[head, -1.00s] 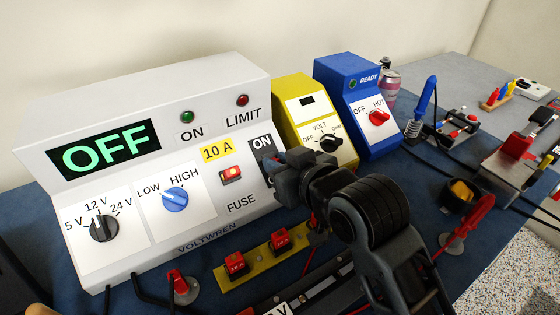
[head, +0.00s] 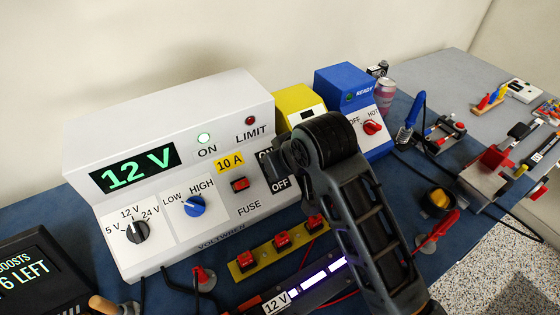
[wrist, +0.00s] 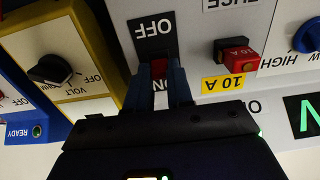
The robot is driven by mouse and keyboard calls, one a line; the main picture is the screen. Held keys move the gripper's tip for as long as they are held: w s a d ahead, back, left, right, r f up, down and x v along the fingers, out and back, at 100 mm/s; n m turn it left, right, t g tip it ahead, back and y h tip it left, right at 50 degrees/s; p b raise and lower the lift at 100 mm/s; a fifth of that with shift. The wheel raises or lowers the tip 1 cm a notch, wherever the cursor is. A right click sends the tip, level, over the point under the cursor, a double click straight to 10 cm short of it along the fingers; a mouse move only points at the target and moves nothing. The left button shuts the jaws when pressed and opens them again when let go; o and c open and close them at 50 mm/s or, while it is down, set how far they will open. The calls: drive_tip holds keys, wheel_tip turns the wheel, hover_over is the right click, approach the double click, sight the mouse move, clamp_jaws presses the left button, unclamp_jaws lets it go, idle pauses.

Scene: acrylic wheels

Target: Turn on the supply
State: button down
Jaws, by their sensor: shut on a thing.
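The white supply (head: 165,115) stands at the left of the head view. Its display (head: 136,167) reads 12 V in green and its ON lamp (head: 204,138) glows. Its LIMIT lamp (head: 250,120) looks dark red and unlit. The voltage knob (head: 137,231) points at 12 V. In the head view my arm hides the fingertips and lever.
A yellow meter (head: 293,97) and a blue box (head: 345,82) stand close right of the supply. In front lie a yellow strip with red blocks (head: 243,263) and a lit 12 V strip (head: 315,280). A black display (head: 35,268) is at lower left.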

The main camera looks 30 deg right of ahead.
drive_tip(key=shift+w+r+g, duration=0.25)
drive_tip(key=shift+w+g, duration=0.25)
drive_tip(key=shift+g, duration=0.7)
drive_tip(key=c, duration=1)
unclamp_jaws()
